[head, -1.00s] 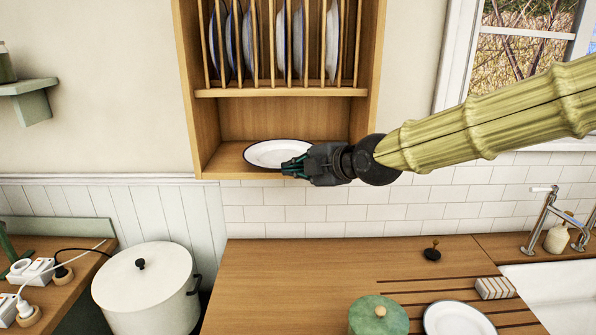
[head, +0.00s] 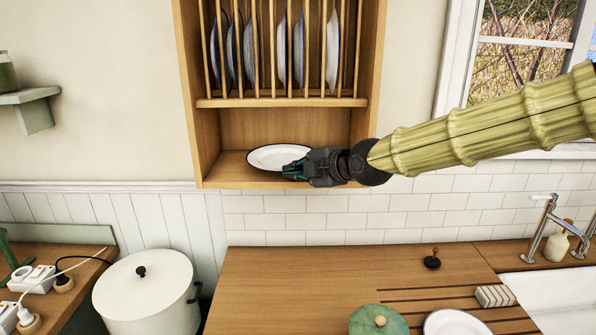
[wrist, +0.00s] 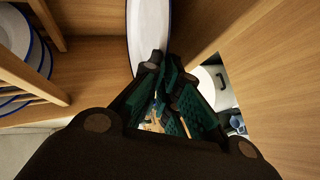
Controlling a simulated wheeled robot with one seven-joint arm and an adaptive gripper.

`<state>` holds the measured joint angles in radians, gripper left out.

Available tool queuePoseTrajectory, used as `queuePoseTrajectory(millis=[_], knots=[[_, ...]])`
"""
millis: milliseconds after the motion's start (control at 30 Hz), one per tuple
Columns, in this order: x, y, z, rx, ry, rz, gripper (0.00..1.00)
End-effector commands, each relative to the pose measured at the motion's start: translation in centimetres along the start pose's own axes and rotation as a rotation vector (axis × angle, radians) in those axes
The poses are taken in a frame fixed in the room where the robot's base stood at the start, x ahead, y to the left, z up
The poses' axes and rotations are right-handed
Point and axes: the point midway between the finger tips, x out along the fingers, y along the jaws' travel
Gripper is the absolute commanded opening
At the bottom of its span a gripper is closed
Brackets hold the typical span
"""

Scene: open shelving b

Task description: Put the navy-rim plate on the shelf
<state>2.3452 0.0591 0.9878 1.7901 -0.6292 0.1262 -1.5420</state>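The white navy-rim plate (head: 275,158) is inside the open lower compartment of the wooden wall rack, over its bottom shelf (head: 228,178). It looks about level; I cannot tell whether it touches the board. My gripper (head: 296,168) is at the plate's front right edge, with its fingers closed on the rim. In the wrist view the plate (wrist: 150,28) runs up from between the fingertips (wrist: 162,72), its blue edge showing on the left. The fingers hide the gripped part of the rim.
Several plates (head: 283,50) stand upright between dowels above the compartment. The rack's right side wall (head: 366,90) is close to my gripper. Below, the counter (head: 290,285) holds a green lidded pot (head: 365,322) and another plate (head: 455,326). A white pot (head: 145,295) stands left.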

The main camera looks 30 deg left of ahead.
Motion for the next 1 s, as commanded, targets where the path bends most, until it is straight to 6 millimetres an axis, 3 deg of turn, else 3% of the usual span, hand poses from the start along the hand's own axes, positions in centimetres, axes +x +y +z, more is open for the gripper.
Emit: queuePoseTrajectory(millis=[1000], knots=[[0.5,-1.2,0.2,0.0,0.0,0.002,0.0]])
